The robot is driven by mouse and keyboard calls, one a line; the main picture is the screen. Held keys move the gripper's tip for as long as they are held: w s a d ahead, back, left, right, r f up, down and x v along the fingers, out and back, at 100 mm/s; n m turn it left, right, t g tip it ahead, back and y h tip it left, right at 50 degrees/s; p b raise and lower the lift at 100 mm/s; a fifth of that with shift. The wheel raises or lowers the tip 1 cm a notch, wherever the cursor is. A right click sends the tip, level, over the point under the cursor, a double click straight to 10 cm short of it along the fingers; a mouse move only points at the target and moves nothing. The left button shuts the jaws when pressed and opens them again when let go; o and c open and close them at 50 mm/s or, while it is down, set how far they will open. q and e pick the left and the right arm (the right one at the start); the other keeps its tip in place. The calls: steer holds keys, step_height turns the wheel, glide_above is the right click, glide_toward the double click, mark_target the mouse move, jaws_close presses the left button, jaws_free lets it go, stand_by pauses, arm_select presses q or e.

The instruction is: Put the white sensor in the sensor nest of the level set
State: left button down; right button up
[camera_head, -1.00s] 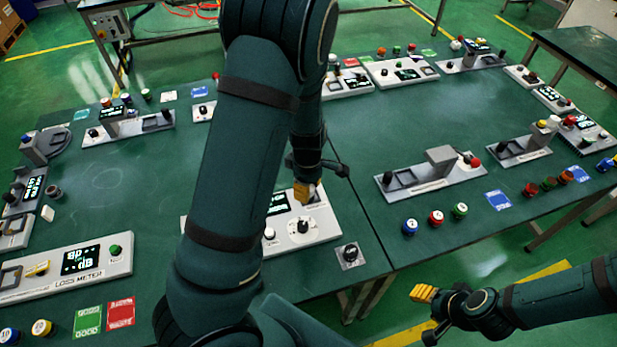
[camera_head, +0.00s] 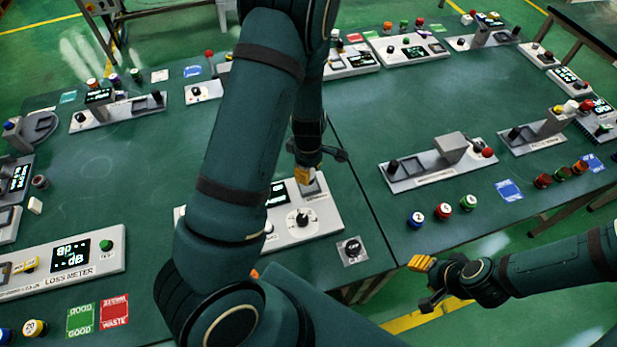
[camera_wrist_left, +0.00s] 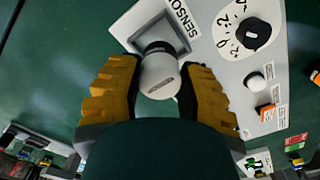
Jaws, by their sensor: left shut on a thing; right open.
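The white sensor (camera_wrist_left: 160,78) is a round white piece with a dark lower end, between the yellow fingers of my left gripper (camera_wrist_left: 158,92). My left gripper is shut on it at the level set (camera_head: 320,230), a white panel with a dial. In the left wrist view the sensor's dark end overlaps the grey square sensor nest (camera_wrist_left: 138,40). I cannot tell whether it touches the nest floor. In the head view the left gripper (camera_head: 303,176) hides the sensor. My right gripper (camera_head: 425,285) is open and empty in front of the table.
A small knob box (camera_head: 351,250) sits to the right of the level set. The loss meter (camera_head: 110,255) is at the left. Several coloured pots, including a green-topped one (camera_head: 468,203), stand on the right table. The middle of each table is mostly clear.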

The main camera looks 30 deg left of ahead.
arm_select(q)
steer(key=shift+f, duration=1.7)
steer(key=shift+b, duration=0.3)
steer(key=c, duration=0.6)
jaws_free()
steer(key=shift+f, duration=0.15)
steer(key=shift+c, duration=0.2)
